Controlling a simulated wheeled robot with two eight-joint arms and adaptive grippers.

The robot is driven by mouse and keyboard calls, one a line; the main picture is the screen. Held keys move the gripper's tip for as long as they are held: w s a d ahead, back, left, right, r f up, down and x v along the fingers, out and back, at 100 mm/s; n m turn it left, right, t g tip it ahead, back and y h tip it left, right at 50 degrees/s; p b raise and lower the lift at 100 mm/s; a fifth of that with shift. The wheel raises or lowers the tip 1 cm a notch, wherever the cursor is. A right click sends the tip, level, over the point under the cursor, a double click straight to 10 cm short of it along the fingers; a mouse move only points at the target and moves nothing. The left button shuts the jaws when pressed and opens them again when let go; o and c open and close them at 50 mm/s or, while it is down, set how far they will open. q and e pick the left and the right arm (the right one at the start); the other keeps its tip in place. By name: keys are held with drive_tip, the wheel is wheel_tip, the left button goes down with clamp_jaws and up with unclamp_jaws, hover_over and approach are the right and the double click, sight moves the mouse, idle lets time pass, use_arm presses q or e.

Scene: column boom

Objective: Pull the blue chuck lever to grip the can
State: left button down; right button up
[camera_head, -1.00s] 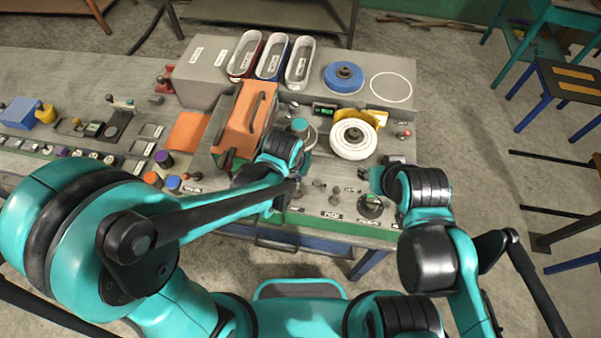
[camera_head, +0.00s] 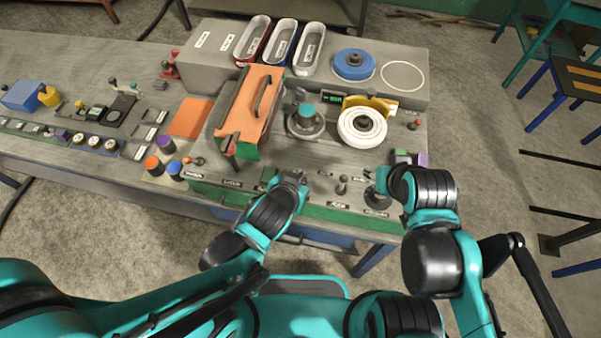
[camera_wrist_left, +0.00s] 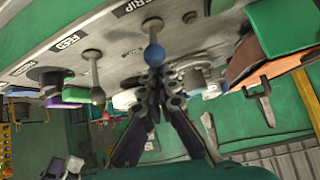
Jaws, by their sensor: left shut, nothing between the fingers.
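The blue chuck lever shows in the left wrist view as a blue ball knob (camera_wrist_left: 154,55) on a short stem, beside a "GRIP" label. My left gripper (camera_wrist_left: 155,78) is shut and empty, its fingertips right at the knob; I cannot tell whether they touch. In the head view my left gripper (camera_head: 293,178) is over the panel's front edge and hides the lever. The can (camera_head: 306,110) looks teal and stands upright in the round grey chuck (camera_head: 305,127). My right gripper (camera_head: 379,181) is low at the panel's right front, its fingers too small to judge.
Trays (camera_head: 281,45) and a blue disc (camera_head: 353,64) are behind.

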use_arm(q)
drive_tip(key=shift+s+a+f, duration=0.1)
drive_tip(key=shift+s+f, duration=0.15)
drive_tip(key=shift+s, duration=0.1)
use_arm(e)
drive_tip(key=shift+f, duration=0.1)
use_arm(q)
drive_tip(key=shift+r, duration=0.1)
